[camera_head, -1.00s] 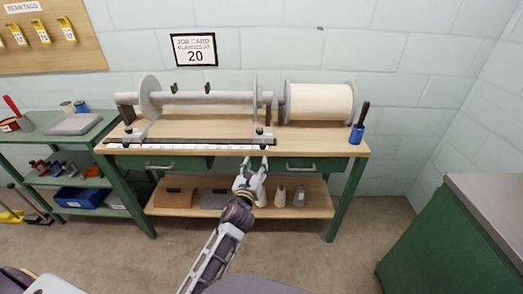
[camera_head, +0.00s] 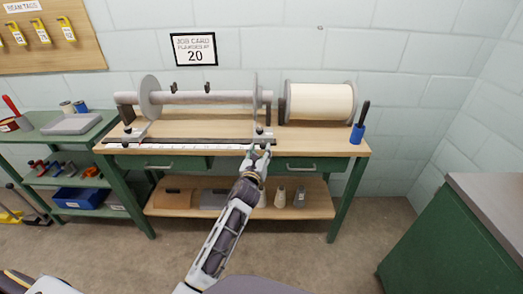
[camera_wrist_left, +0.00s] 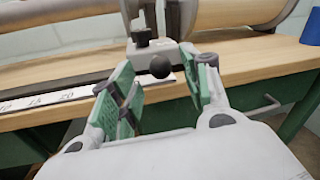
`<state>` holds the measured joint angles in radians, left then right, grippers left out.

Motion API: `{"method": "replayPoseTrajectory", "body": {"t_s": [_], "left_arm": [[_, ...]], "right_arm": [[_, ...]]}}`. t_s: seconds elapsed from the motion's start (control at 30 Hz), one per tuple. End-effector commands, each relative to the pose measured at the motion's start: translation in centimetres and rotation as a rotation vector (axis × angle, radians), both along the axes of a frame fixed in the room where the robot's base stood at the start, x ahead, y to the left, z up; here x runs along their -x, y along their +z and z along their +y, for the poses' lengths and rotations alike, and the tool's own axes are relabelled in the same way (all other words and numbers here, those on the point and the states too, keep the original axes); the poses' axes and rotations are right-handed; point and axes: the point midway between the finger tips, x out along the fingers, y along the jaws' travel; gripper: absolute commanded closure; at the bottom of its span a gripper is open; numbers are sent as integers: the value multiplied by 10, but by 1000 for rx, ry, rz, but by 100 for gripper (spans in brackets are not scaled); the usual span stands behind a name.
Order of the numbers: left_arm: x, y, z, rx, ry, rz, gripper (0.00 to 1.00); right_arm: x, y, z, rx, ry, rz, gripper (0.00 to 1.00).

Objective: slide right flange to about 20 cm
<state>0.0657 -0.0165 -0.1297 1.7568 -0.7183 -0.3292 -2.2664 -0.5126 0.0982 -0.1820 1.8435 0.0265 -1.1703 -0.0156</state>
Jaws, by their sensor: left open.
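The right flange (camera_head: 254,100) is a thin grey disc seen nearly edge-on, at the right end of a grey horizontal barrel (camera_head: 205,98). Its foot (camera_head: 264,137) stands on a dark rail at the bench front; a round black knob (camera_wrist_left: 160,67) on the foot faces the wrist camera. My left gripper (camera_head: 258,152) is at the foot, open, its green-padded fingers (camera_wrist_left: 157,88) on either side of the knob's line; contact cannot be told. A white scale strip (camera_head: 190,147) runs along the bench edge, left of the gripper. My right gripper is out of view.
The left flange (camera_head: 150,97) stands at the barrel's other end. A cream roll (camera_head: 321,102) lies right of the right flange, with a blue holder (camera_head: 357,134) beyond it. The job card (camera_head: 194,49) reads 20. The wooden bench top (camera_head: 318,140) is clear at right front.

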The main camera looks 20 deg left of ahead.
Motion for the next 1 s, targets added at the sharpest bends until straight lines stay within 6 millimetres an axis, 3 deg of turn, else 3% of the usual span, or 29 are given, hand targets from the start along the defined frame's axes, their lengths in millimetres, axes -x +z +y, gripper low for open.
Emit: {"method": "replayPoseTrajectory", "body": {"t_s": [0.3, 0.7, 1.0], "left_arm": [[-18, 0, 1, 1, 0, 0, 53], [-21, 0, 2, 1, 0, 0, 53], [-21, 0, 1, 1, 0, 0, 90]], "right_arm": [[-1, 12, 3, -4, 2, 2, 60], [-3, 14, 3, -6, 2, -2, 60], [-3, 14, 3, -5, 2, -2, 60]]}}
